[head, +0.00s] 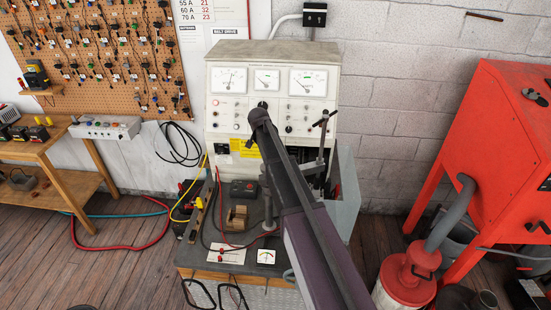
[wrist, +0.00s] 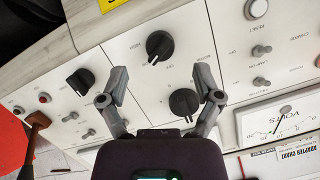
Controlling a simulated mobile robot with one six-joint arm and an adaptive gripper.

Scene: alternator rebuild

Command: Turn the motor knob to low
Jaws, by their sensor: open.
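A grey test bench (head: 272,52) stands against the wall, with meters, switches and black knobs on its front panel. In the wrist view, one black knob (wrist: 159,46) lies ahead of my gripper (wrist: 160,80), between the lines of the fingers. A second black knob (wrist: 184,103) is nearer the right finger, and a third (wrist: 80,82) is left of the left finger. My gripper is open and empty, and contact is not visible. In the head view my arm hides it.
Toggle switches (wrist: 260,81) and a volts meter (wrist: 272,123) lie right of my gripper. In the head view, an upright clamp (head: 325,140) stands close right of my arm. A red cabinet (head: 500,150) is at right, a wooden bench (head: 35,150) at left.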

